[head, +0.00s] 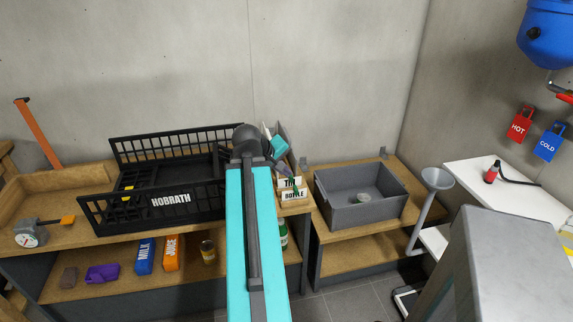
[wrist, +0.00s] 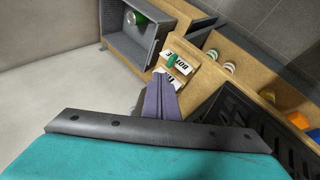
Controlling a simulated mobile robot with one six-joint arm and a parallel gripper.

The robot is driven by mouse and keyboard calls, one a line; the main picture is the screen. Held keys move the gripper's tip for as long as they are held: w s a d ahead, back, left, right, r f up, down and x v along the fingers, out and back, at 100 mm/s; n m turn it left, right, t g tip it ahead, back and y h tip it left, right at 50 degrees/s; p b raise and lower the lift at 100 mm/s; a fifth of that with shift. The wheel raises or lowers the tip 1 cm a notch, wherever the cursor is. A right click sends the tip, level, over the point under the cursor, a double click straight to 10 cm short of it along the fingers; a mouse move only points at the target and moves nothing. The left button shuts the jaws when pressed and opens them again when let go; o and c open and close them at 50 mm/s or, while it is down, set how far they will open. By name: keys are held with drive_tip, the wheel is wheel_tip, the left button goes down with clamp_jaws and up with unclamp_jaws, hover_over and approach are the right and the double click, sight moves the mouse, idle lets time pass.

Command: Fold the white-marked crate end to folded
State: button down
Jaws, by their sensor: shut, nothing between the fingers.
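The black slatted crate (head: 110,206), labelled HOBRATH, sits on the wooden bench with its long front and back walls upright. Its left end shows no standing wall; a small yellow mark (head: 128,188) lies low there. Its right end is hidden behind my arm, and I cannot make out a white mark on it. A black slatted part of the crate shows in the wrist view (wrist: 235,106). My gripper (head: 279,165) is beyond the crate's right end, above the small box. In the wrist view its fingers (wrist: 164,84) are shut and empty.
A small box with BOTTLE lettering (head: 296,198) stands right of the crate. A grey bin (head: 350,215) holding a green-and-silver can is farther right, near a grey funnel (head: 437,180). A dial gauge (head: 30,236) lies at left. Cartons and a jar are on the shelf below.

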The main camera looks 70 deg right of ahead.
drive_tip(key=w+a+f+n+t+y+p, duration=0.1)
drive_tip(key=w+a+f+n+y+p, duration=0.35)
drive_tip(key=w+a+f, duration=1.3)
drive_tip(key=w+a+f+n+p, duration=0.15)
drive_tip(key=a+f, duration=0.25)
drive_tip(key=a, duration=0.5)
drive_tip(key=w+a+f+n+p, duration=0.15)
drive_tip(key=a+f, duration=0.35)
drive_tip(key=a, duration=0.5)
drive_tip(key=s+a+f+g+y+p, duration=0.1)
drive_tip(key=s+a+f, duration=0.3)
drive_tip(key=a, duration=0.3)
drive_tip(key=s+a+f+g+y+p, duration=0.1)
drive_tip(key=s+a+f+p, duration=0.1)
drive_tip(key=s+a+f, duration=0.2)
drive_tip(key=s+a+f+g+y+p, duration=0.1)
drive_tip(key=s+a+f, duration=0.3)
drive_tip(key=s+a, duration=0.4)
drive_tip(key=a+g, duration=0.1)
drive_tip(key=a, duration=0.3)
drive_tip(key=shift+s+f, duration=0.35)
